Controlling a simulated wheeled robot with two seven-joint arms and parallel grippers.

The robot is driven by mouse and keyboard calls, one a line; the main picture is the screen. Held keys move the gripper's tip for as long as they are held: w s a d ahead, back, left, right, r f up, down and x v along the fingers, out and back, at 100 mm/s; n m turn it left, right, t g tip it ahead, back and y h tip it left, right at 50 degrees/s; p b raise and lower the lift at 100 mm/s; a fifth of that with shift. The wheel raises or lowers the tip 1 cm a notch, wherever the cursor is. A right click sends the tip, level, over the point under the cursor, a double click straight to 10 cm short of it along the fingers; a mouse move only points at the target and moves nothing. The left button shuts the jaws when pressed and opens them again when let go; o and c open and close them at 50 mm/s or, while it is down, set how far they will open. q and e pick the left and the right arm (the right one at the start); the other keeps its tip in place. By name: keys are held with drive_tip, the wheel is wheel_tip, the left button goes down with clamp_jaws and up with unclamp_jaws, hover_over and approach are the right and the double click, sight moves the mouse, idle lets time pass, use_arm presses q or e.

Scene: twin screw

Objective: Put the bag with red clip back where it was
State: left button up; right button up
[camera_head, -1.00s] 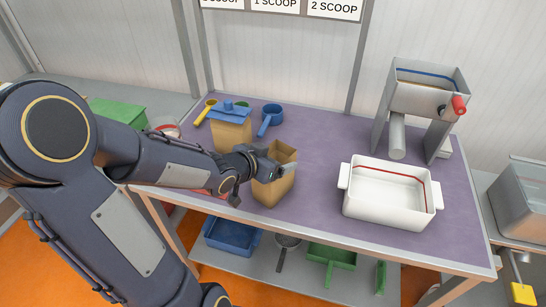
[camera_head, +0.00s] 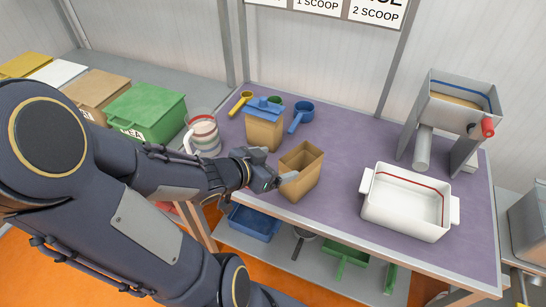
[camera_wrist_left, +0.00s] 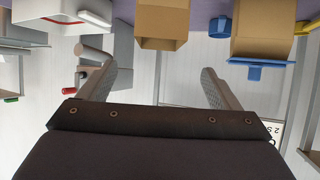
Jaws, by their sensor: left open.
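An open brown paper bag (camera_head: 301,178) stands upright on the purple table, near its front edge; I see no clip on it. My left gripper (camera_head: 278,180) is open, at the bag's left side, with one fingertip overlapping the bag's edge in the head view. In the left wrist view the picture is upside down, and the spread fingers (camera_wrist_left: 158,74) are empty, with the open bag (camera_wrist_left: 162,22) beyond them. A second brown bag (camera_head: 264,132) with a blue clip (camera_head: 264,105) stands behind. No red clip can be made out. My right gripper is not in view.
A white tray (camera_head: 372,212) and a grey dispenser (camera_head: 462,105) stand at the right. Blue (camera_head: 302,115) and yellow (camera_head: 240,102) scoops lie at the back. A clear jug (camera_head: 204,135) and a green bin (camera_head: 146,112) are at the left. The table's middle is clear.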

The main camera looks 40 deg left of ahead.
use_arm(q)
wheel_tip(320, 180, up, 3)
drive_tip(key=s+a+n+g+y, duration=0.2)
drive_tip(key=a+n+y, duration=0.1)
drive_tip(key=y, duration=0.1)
drive_tip(key=s+d+r+g+h, duration=0.1)
drive_tip(key=s+d+g+h, duration=0.3)
drive_tip(key=s+d, duration=0.6)
drive_tip(key=shift+d+r+h, duration=0.35)
drive_tip(key=shift+d+h, duration=0.55)
drive_tip(key=shift+d, duration=0.15)
